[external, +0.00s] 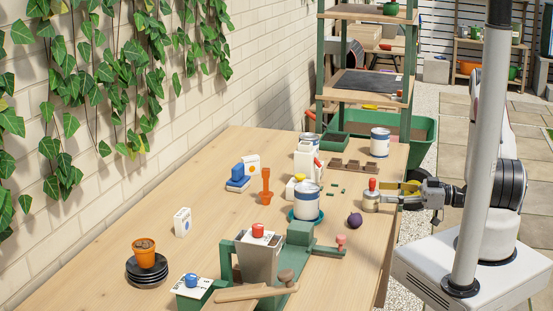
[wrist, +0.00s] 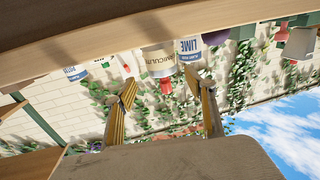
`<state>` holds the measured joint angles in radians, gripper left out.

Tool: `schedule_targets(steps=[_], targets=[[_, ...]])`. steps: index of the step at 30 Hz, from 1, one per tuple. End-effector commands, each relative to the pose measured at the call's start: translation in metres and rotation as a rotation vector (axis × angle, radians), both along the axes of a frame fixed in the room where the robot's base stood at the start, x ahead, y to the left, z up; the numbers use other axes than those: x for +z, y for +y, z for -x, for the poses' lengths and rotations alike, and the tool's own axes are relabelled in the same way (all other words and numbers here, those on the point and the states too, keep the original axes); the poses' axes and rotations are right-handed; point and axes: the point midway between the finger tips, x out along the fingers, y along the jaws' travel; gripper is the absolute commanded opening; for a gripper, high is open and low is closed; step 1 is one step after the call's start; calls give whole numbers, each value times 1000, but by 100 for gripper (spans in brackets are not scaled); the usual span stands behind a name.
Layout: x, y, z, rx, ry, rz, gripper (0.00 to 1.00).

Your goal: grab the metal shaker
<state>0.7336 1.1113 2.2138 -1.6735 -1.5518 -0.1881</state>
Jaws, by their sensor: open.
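The metal shaker (external: 371,200), a small pale cylinder with a red top, stands upright near the table's right edge. My gripper (external: 388,193) is open just to its right, fingers level and pointing at it. In the wrist view, which is upside down, a labelled container with a red top appears to be the shaker (wrist: 157,60). It lies ahead, roughly between the spread fingers of my gripper (wrist: 162,84). I cannot tell whether the fingertips reach around it; nothing is held.
A dark purple round object (external: 355,220) lies left of the shaker, near a white can (external: 306,203) on a blue saucer. A brown seedling tray (external: 351,168) and another can (external: 380,142) stand behind. A grey planter (external: 258,262) stands in front.

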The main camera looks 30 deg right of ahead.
Motion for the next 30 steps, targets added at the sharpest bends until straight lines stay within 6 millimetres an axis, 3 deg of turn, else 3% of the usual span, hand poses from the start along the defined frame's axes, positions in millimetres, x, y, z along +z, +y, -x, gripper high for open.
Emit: schedule_targets(steps=[8, 21, 30], targets=[[-1, 5, -2, 2, 0, 0, 55], [-3, 37, -19, 3, -1, -1, 55], [-3, 45, -26, 0, 0, 0, 55]])
